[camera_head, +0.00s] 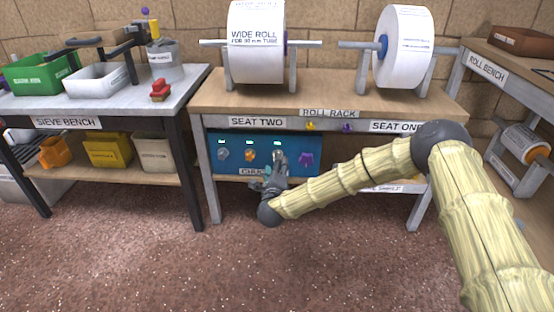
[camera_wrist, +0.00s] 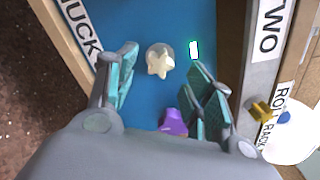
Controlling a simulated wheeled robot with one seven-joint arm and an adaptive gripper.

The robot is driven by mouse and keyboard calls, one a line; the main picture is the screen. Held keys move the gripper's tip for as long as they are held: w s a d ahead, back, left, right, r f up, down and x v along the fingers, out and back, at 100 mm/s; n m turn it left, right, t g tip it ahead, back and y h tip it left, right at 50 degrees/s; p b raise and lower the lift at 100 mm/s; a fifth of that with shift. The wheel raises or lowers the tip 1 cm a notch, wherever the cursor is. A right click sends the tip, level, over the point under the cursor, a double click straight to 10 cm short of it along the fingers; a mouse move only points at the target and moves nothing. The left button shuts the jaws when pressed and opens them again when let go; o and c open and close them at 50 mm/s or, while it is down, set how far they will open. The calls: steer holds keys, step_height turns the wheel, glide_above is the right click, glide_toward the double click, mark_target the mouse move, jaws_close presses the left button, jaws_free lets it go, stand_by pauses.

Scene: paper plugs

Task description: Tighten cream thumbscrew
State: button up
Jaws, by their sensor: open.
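No contact shows, and the remaining gap to the knob is hard to judge. In the head view my gripper (camera_head: 276,166) is in front of the blue panel (camera_head: 215,172) under the roll rack and covers most of the cream knob.
A purple knob (camera_wrist: 173,122) sits close by, near the right finger. A grey knob (camera_head: 223,154) and an orange knob (camera_head: 250,155) are left of my gripper in the head view. The rack's wooden top (camera_head: 330,100) overhangs the panel. Open floor (camera_head: 190,265) lies in front.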

steer(key=shift+s, duration=0.2)
steer(key=shift+n+p, duration=4.1)
steer(key=shift+n, duration=1.9)
steer(key=shift+w, duration=0.15)
steer(key=shift+w+b, duration=0.65)
steer(key=shift+w, duration=1.25)
